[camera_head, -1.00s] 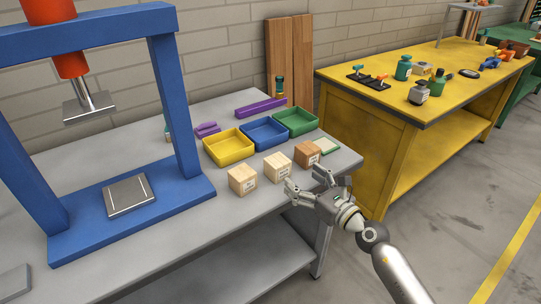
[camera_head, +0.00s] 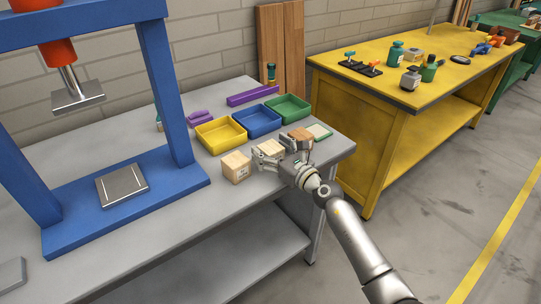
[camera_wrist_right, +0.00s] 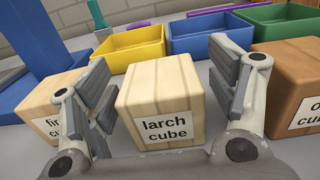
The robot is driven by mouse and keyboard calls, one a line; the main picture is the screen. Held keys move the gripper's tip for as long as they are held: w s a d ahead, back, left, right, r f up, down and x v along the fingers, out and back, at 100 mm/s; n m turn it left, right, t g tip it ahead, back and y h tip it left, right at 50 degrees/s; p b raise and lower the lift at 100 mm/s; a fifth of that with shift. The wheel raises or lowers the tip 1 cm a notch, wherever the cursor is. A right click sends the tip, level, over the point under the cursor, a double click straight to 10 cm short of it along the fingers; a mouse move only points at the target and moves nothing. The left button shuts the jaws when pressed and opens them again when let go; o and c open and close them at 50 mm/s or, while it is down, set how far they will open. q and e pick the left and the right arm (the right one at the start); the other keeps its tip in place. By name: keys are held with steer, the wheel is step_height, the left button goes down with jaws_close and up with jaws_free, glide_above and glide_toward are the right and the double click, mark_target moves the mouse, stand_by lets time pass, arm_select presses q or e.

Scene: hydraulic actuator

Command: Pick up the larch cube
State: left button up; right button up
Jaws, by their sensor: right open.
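The larch cube (camera_wrist_right: 160,92) is pale wood with a label reading "larch cube". In the right wrist view it sits upright on the grey table between the two open fingers of my right gripper (camera_wrist_right: 165,100), with a narrow gap at the right finger. In the head view the larch cube (camera_head: 270,148) is the middle of three cubes, partly hidden by my right gripper (camera_head: 282,158). My left gripper is not in view.
The fir cube (camera_wrist_right: 45,118) stands close on the left, a darker brown cube (camera_wrist_right: 290,85) close on the right. Behind are yellow (camera_head: 220,135), blue (camera_head: 258,122) and green (camera_head: 289,108) trays. A blue press frame (camera_head: 165,95) stands at left.

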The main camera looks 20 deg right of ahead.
steer(key=shift+c, duration=0.3)
steer(key=c, duration=1.1)
steer(key=shift+r, duration=0.15)
